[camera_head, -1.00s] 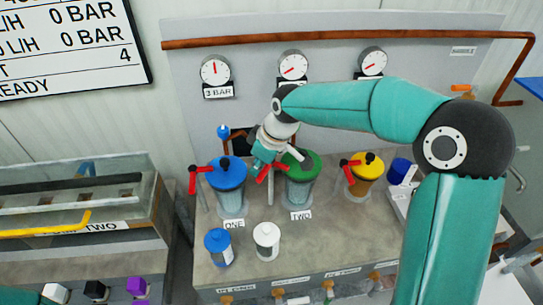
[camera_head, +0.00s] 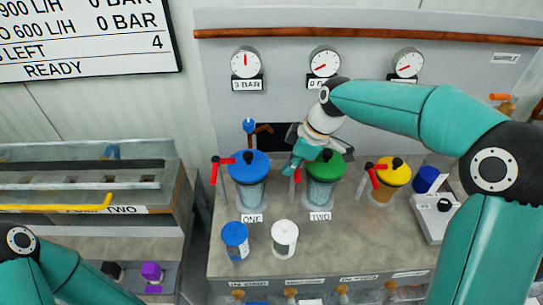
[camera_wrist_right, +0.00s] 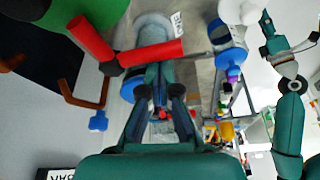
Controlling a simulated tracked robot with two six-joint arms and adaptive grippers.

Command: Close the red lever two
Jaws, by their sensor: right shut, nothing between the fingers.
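The green-lidded vessel (camera_head: 322,190) stands behind the label TWO. Its red lever two (camera_head: 298,175) shows only in part, beside the vessel's left side; my right gripper (camera_head: 289,172) covers the rest. In the right wrist view, a red lever (camera_wrist_right: 150,54) shows two arms meeting at a dark hub, close to the green lid (camera_wrist_right: 85,15). My right gripper (camera_wrist_right: 162,92) is shut and empty, its fingers just below one lever arm; I cannot tell whether they touch. My left gripper (camera_wrist_right: 268,35) appears small in the right wrist view, its jaws too small to judge.
The blue-lidded vessel (camera_head: 249,185), label ONE, stands left with its own red lever (camera_head: 215,172). A yellow-lidded vessel (camera_head: 393,175) with a red lever stands right. A blue-capped jar (camera_head: 236,242) and a white jar (camera_head: 285,240) stand in front. Gauges line the back panel.

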